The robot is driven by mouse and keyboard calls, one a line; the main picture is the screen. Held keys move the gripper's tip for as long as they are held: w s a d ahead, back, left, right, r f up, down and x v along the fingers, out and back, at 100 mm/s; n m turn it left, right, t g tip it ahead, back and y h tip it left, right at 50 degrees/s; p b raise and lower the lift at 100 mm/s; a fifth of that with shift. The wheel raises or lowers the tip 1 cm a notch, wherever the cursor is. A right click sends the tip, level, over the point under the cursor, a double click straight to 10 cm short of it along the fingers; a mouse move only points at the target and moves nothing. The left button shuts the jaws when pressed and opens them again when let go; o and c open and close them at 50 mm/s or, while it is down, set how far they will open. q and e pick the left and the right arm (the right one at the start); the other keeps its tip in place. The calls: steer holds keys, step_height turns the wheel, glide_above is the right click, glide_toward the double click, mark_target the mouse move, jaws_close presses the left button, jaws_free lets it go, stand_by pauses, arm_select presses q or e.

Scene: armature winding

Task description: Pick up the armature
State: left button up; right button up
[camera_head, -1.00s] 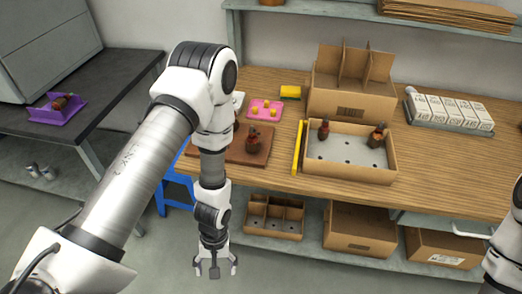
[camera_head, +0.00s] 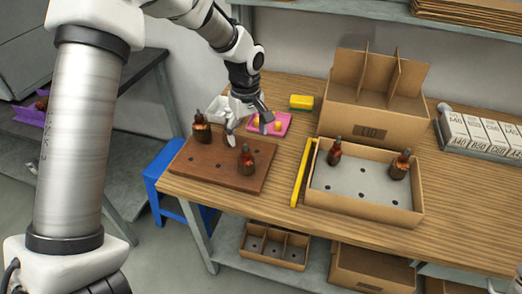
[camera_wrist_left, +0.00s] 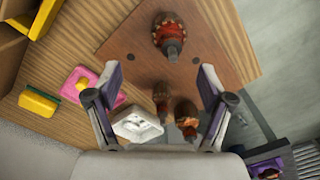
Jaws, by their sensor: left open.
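My left gripper (camera_head: 250,128) is open and empty, above the back right part of the brown board (camera_head: 188,170). It also shows in the left wrist view (camera_wrist_left: 160,75), fingers wide apart. Dark red-brown armatures stand upright on the board: one (camera_head: 201,128) at the back left and one (camera_head: 246,160) near the right front. The wrist view shows a large one (camera_wrist_left: 168,35) ahead of the fingers and two more, one (camera_wrist_left: 161,97) between the fingers and one (camera_wrist_left: 187,120) beside it. Two more armatures (camera_head: 335,152) (camera_head: 400,165) stand in the cardboard tray (camera_head: 362,210).
A yellow bar (camera_head: 301,175) lies between board and tray. A pink plate (camera_head: 283,122) with yellow pieces, a white dish (camera_head: 217,108) and a yellow-green sponge (camera_head: 301,102) lie behind. A divided carton (camera_head: 370,129) stands behind the tray. A blue stool (camera_head: 155,180) is at left.

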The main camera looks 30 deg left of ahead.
mark_target(245, 150)
arm_select(q)
steer(key=shift+s+f, duration=0.15)
steer(key=shift+f, duration=0.2)
steer(key=shift+s+d+f, duration=0.1)
steer(key=shift+s+f, duration=0.2)
steer(key=shift+s, duration=0.25)
steer(key=shift+s+f, duration=0.3)
steer(key=shift+s, duration=0.2)
steer(key=f, duration=0.2)
steer(key=w+f+p, duration=0.1)
steer(key=f, duration=0.2)
steer(key=shift+f, duration=0.15)
steer(key=shift+s+r, duration=0.25)
steer(key=shift+c, duration=0.7)
steer(key=shift+d, duration=0.1)
jaws_close()
arm_select(e)
steer(key=shift+s+r, duration=0.7)
steer(key=shift+r, duration=0.05)
